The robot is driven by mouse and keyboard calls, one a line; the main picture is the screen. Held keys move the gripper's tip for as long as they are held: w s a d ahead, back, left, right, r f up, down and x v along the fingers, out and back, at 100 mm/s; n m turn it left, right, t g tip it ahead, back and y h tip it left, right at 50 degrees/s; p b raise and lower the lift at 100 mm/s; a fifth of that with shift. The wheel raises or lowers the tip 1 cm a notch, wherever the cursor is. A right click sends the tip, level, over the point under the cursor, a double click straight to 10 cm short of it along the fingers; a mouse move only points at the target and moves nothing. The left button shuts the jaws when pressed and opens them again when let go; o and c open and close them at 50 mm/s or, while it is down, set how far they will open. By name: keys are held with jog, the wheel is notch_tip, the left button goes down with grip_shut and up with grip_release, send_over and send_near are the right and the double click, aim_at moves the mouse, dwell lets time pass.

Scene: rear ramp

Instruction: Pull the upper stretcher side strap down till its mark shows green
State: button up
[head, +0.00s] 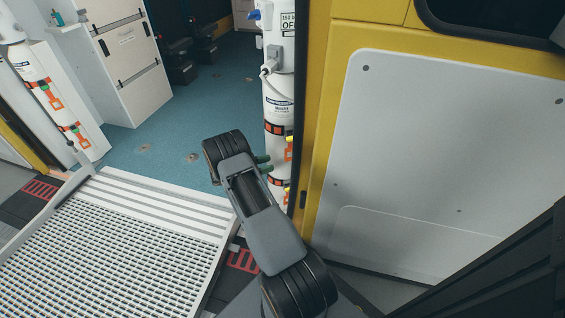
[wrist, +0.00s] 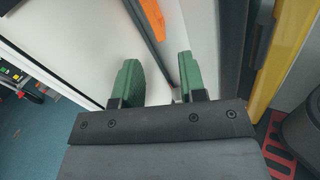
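My gripper (head: 263,163) reaches to the white column at the right side of the doorway. In the wrist view my gripper (wrist: 156,82) has its two green fingers apart with nothing held between them. Ahead of the fingers a white panel shows, with a dark band and an orange piece (wrist: 153,18) at the top; I cannot tell whether this is the upper strap. In the head view the white column bears orange-and-black bands and a yellow piece (head: 289,138), partly hidden behind my gripper.
A slatted metal ramp (head: 110,235) lies at lower left. A white unit with orange tags (head: 50,95) stands at far left. A yellow door frame (head: 318,110) and white door panel (head: 420,150) are close on the right.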

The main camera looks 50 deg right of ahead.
jog(key=b+x, duration=0.1)
jog(key=x, duration=0.6)
jog(key=shift+s, duration=0.1)
jog(key=shift+c, duration=0.2)
jog(key=shift+a, duration=0.1)
grip_shut()
